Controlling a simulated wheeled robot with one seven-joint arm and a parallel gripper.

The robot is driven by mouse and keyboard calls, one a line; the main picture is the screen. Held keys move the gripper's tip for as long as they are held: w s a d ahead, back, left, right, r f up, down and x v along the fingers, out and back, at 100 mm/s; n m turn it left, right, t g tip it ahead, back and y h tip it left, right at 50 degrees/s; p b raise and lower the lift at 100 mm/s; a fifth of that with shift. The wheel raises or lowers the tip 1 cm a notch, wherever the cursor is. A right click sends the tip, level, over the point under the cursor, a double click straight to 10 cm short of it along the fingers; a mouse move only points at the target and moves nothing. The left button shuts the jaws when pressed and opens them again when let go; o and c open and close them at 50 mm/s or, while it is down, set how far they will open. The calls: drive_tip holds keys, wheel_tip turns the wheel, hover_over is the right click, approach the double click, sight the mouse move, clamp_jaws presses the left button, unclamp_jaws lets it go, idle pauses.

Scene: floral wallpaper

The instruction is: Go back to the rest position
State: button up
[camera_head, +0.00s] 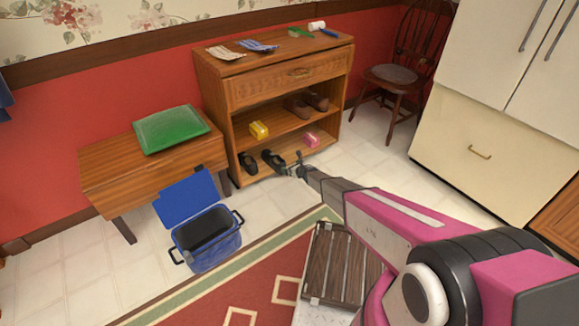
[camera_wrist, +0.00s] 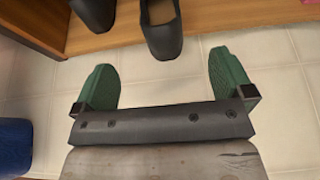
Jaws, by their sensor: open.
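My gripper (camera_head: 297,165) is at the end of my outstretched pink arm, low in front of the wooden shelf unit (camera_head: 237,172). In the wrist view my gripper (camera_wrist: 163,85) shows two green-padded fingers spread wide apart, with only pale floor tile between them. It is open and empty. Dark shoes (camera_head: 271,160) stand on the bottom shelf just beyond the fingertips. One dark shoe (camera_wrist: 163,32) shows ahead of the gap between the fingers, apart from them.
A blue bin (camera_head: 208,240) with its lid up stands left of my arm. A low table (camera_head: 105,170) holds a green cushion (camera_head: 170,129). A slatted wooden board (camera_head: 338,265) lies beneath my arm. A chair (camera_head: 392,75) and cream cabinet (camera_head: 465,140) stand right. Tile floor near the shelf is clear.

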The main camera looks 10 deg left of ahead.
idle(0.4)
drive_tip(key=s+d+r+m+h, duration=0.2)
drive_tip(key=d+r+m+h, duration=0.2)
drive_tip(key=d+r+m, duration=0.55)
drive_tip(key=s+d+r+m+h, duration=0.25)
drive_tip(key=d+r+m, duration=0.35)
drive_tip(key=d, duration=0.6)
drive_tip(key=s+d+r+m+h, duration=0.1)
drive_tip(key=d+r+m+h, duration=0.4)
drive_tip(key=d+m, duration=0.5)
drive_tip(key=s+d+r+m+g, duration=0.3)
drive_tip(key=s+d+r+m, duration=0.2)
drive_tip(key=s, duration=0.4)
drive_tip(key=s+d+r+m+g, duration=0.3)
drive_tip(key=s+d+r+m, duration=0.2)
drive_tip(key=s+m, duration=0.3)
drive_tip(key=s+d+r+m+g+y, duration=0.1)
drive_tip(key=s+d+r+m, duration=0.4)
drive_tip(key=s, duration=0.7)
drive_tip(key=shift+r+m+g, duration=0.8)
drive_tip(key=shift+m+g, duration=0.1)
drive_tip(key=shift+m, duration=0.35)
drive_tip(key=shift+s, duration=0.1)
